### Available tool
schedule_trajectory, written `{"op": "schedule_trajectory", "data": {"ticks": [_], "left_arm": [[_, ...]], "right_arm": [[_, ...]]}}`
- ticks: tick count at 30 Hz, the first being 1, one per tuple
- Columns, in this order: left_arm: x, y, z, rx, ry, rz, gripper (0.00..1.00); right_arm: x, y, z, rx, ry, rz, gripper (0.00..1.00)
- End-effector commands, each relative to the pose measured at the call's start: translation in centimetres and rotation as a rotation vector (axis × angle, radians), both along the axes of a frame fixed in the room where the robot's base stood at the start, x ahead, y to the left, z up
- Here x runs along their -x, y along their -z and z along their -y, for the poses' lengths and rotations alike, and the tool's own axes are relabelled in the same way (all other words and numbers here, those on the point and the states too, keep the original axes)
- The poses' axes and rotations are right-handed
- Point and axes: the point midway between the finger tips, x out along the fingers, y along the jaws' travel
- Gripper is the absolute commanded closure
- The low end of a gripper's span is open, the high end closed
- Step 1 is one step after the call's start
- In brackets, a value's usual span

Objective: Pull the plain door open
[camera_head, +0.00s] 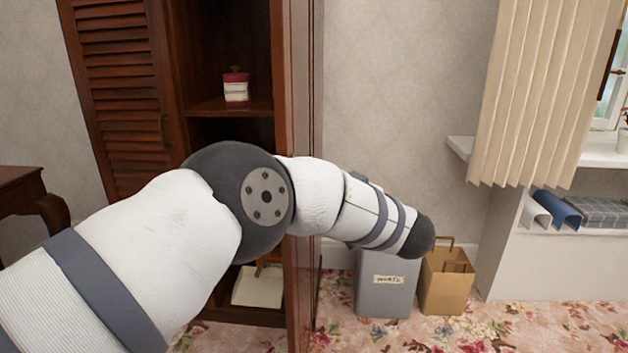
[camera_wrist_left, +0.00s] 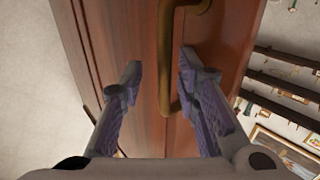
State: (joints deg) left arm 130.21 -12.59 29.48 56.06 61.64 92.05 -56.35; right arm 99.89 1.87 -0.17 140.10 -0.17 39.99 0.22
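The plain door (camera_head: 299,310) is a brown wooden panel on the right of the cabinet, seen nearly edge-on in the head view. In the left wrist view its smooth face (camera_wrist_left: 221,38) fills the middle, with a brass bar handle (camera_wrist_left: 166,55) on it. My left gripper (camera_wrist_left: 160,72) is open, with one finger on each side of the handle. The left finger is apart from the bar; the right fingertip is close to it, and I cannot tell whether it touches. In the head view my left arm crosses in front of the door, and its gripper does not show.
The louvred door (camera_head: 120,80) is at the left of the dark cabinet, whose shelf (camera_head: 235,107) holds a red and white jar (camera_head: 236,88). A grey bin (camera_head: 384,290) and a brown paper bag (camera_head: 446,287) stand on the floor to the right. A small dark table (camera_head: 20,185) is at far left.

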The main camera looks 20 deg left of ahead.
Motion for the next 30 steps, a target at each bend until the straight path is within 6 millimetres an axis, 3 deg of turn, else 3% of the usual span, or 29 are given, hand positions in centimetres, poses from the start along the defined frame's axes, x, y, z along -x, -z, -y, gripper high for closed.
{"op": "schedule_trajectory", "data": {"ticks": [7, 18, 30], "left_arm": [[0.4, -0.1, 0.6, -0.001, 0.001, 0.001, 0.71], [4.2, 0.0, 5.8, -0.001, 0.001, 0.001, 0.71], [4.5, 0.0, 6.0, 0.001, 0.0, 0.001, 0.71]], "right_arm": [[0.0, 0.0, 0.0, 0.0, 0.0, 0.0, 0.6], [0.0, 0.0, 0.0, 0.0, 0.0, 0.0, 0.6], [0.0, 0.0, 0.0, 0.0, 0.0, 0.0, 0.6]]}}
